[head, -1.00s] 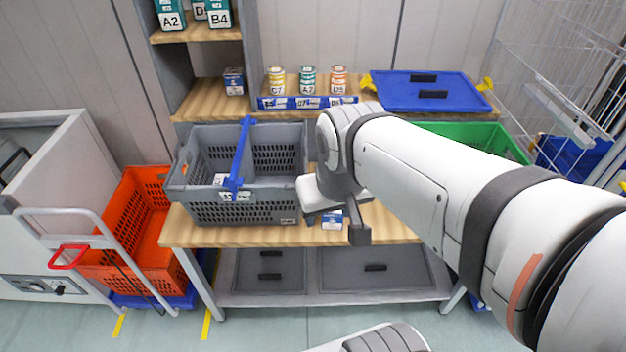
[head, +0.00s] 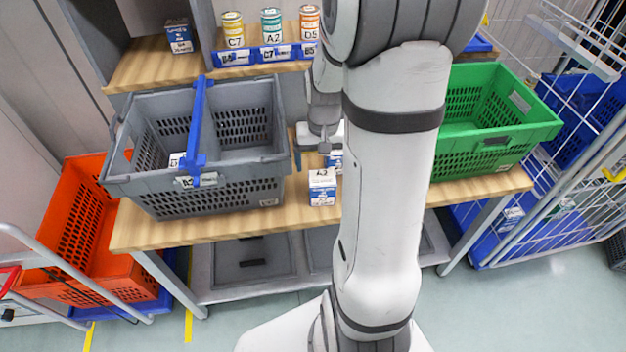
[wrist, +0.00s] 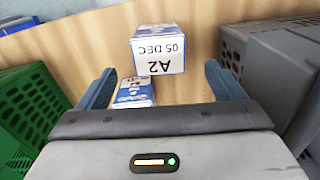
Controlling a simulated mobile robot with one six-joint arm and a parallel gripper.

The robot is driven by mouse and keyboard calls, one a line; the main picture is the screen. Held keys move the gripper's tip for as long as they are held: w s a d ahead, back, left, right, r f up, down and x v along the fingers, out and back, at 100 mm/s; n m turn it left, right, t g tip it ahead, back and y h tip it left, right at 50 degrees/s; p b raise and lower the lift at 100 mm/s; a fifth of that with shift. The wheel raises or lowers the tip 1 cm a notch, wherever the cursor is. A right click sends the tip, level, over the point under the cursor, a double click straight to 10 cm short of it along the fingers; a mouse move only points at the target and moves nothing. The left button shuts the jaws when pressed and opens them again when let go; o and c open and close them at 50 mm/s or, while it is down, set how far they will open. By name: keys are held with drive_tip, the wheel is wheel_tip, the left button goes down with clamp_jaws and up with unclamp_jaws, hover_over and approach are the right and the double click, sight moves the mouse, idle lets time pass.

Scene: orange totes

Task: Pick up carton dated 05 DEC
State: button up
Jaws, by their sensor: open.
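The carton dated 05 DEC (wrist: 160,50) is white and blue, with A2 on its label, which reads upside down in the wrist view. It stands on the wooden table just beyond my fingertips. In the head view it appears to be the front carton (head: 322,190), right of the grey basket. A second blue and white carton (wrist: 135,92) lies between my fingers, nearer the left one; it is partly hidden behind my arm in the head view (head: 336,161). My gripper (wrist: 160,78) is open and holds nothing.
A grey basket (head: 220,178) with a blue handle stands left of the cartons, a green crate (head: 490,140) right. Both flank my gripper in the wrist view. Several cans (head: 271,26) stand on the shelf behind. Bare wood (head: 260,222) lies along the table's front.

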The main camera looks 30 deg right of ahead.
sight(323, 177)
wheel_tip(323, 177, down, 8)
drive_tip(key=shift+w+d+r, duration=0.1)
drive_tip(key=shift+d+r, duration=0.05)
drive_tip(key=shift+r, duration=0.1)
drive_tip(key=shift+c, duration=0.4)
drive_tip(key=c, duration=1.2)
